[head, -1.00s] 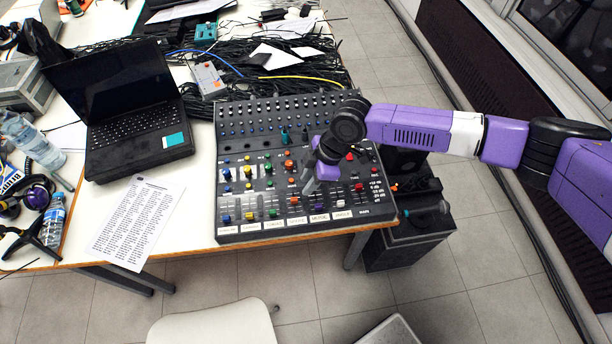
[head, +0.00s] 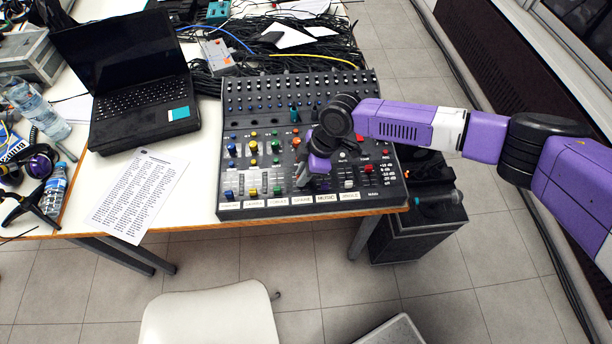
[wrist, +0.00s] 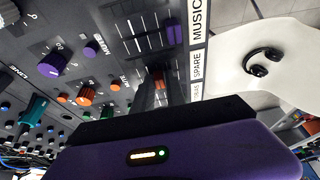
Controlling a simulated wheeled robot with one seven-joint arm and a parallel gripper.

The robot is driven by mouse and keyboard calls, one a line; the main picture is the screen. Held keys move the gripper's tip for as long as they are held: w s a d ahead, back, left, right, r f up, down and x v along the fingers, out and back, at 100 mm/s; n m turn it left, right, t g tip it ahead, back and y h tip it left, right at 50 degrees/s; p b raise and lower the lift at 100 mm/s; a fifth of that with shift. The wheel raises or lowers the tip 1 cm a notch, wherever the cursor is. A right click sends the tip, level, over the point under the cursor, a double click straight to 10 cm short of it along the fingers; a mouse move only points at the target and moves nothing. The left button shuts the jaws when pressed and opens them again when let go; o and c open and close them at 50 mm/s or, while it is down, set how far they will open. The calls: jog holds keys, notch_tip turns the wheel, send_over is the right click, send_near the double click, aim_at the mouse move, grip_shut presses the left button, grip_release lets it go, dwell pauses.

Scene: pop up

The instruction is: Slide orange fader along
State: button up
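The black mixing console (head: 232,207) lies at the table's front edge, with several coloured knobs and a row of faders. My gripper (head: 304,178) points down over the fader area, at the column labelled SPARE. In the wrist view, a small orange fader cap (wrist: 158,76) shows at the tips of my gripper's grey fingers (wrist: 156,92). The fingertips are at or around the cap; I cannot tell whether they grip it. In the head view, my gripper hides the orange cap. A purple fader (wrist: 174,34) stands beside it in the neighbouring column.
A green fader (head: 277,190) stands left of my gripper and a white one (head: 349,184) to the right. Orange knobs (wrist: 86,96) lie further up the console. A laptop (head: 140,100) and printed sheet (head: 137,195) lie to the left. A white chair (head: 210,315) stands in front.

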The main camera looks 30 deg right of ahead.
jog(key=shift+r, duration=0.1)
grip_shut()
jog(key=shift+s+a+r+p, duration=0.1)
jog(key=shift+s+r+p, duration=0.05)
jog(key=shift+s+p, duration=0.35)
jog(key=shift+s+a+p, duration=0.3)
jog(key=shift+s+p, duration=0.45)
jog(key=o, duration=0.6)
grip_release()
jog(key=shift+b+v, duration=0.65)
jog(key=shift+v, duration=3.15)
jog(key=shift+s, duration=0.1)
